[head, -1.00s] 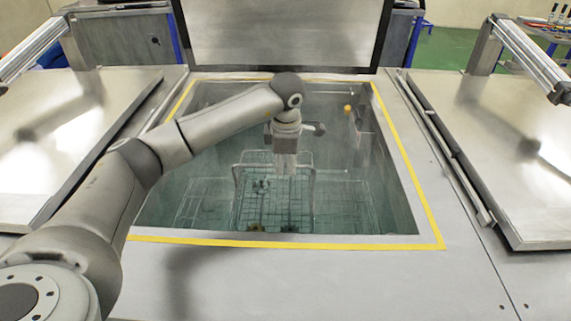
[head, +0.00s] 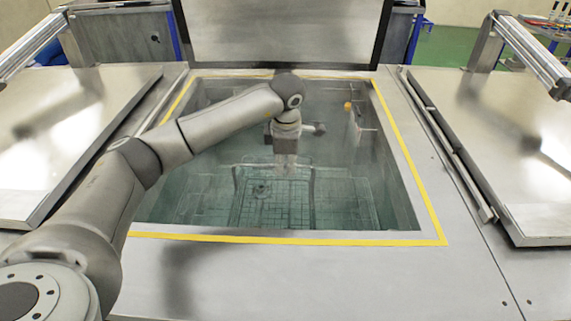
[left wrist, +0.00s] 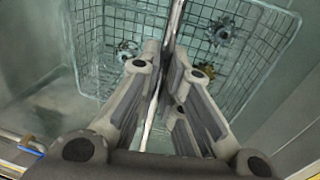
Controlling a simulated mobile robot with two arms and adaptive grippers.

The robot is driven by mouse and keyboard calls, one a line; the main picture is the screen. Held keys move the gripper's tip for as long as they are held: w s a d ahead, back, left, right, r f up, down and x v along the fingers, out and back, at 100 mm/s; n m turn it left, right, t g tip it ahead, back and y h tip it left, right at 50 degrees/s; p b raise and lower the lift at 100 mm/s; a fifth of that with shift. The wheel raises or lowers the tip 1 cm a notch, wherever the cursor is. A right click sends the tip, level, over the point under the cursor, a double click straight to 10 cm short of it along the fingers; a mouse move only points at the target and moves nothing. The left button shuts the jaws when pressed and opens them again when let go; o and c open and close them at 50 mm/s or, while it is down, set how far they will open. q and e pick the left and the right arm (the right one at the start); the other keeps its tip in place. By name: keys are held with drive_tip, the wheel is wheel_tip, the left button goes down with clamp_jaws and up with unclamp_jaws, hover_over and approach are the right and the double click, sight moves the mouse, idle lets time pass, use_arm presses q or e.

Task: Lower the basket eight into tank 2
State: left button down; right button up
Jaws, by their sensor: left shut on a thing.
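The wire basket (head: 262,213) hangs in the open middle tank (head: 408,215), its lower part blurred under the greenish liquid. My left gripper (head: 286,160) is above it, inside the tank opening, and points down. In the left wrist view my left gripper (left wrist: 166,75) is shut on the basket's thin handle bar (left wrist: 176,18). The basket's mesh (left wrist: 118,18) shows below the fingers there, with several small metal parts (left wrist: 218,30) inside. No number on the basket or tank is readable. My right gripper is not in view.
Yellow tape (head: 290,241) edges the tank opening. The tank's raised lid (head: 280,35) stands behind it. Closed metal lids lie at the left (head: 75,130) and right (head: 510,150). An orange knob (head: 348,106) is near the tank's back right.

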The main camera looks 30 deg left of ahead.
use_arm(q)
drive_tip(key=shift+s+d+f+b, duration=0.15)
drive_tip(key=shift+s+f+b, duration=0.15)
drive_tip(key=shift+f, duration=0.25)
idle(0.4)
drive_tip(key=c, duration=1.9)
unclamp_jaws()
drive_tip(key=shift+w, duration=0.1)
drive_tip(key=o, duration=0.4)
drive_tip(key=shift+w+f, duration=0.1)
drive_tip(key=shift+w, duration=0.1)
drive_tip(key=shift+s, duration=0.15)
drive_tip(key=shift+r, duration=0.25)
wheel_tip(320, 180, up, 24)
drive_tip(key=s+p, duration=0.1)
drive_tip(key=p, duration=0.8)
drive_tip(key=shift+s+d+f, duration=0.15)
drive_tip(key=shift+s+d, duration=0.05)
drive_tip(key=shift+d, duration=0.2)
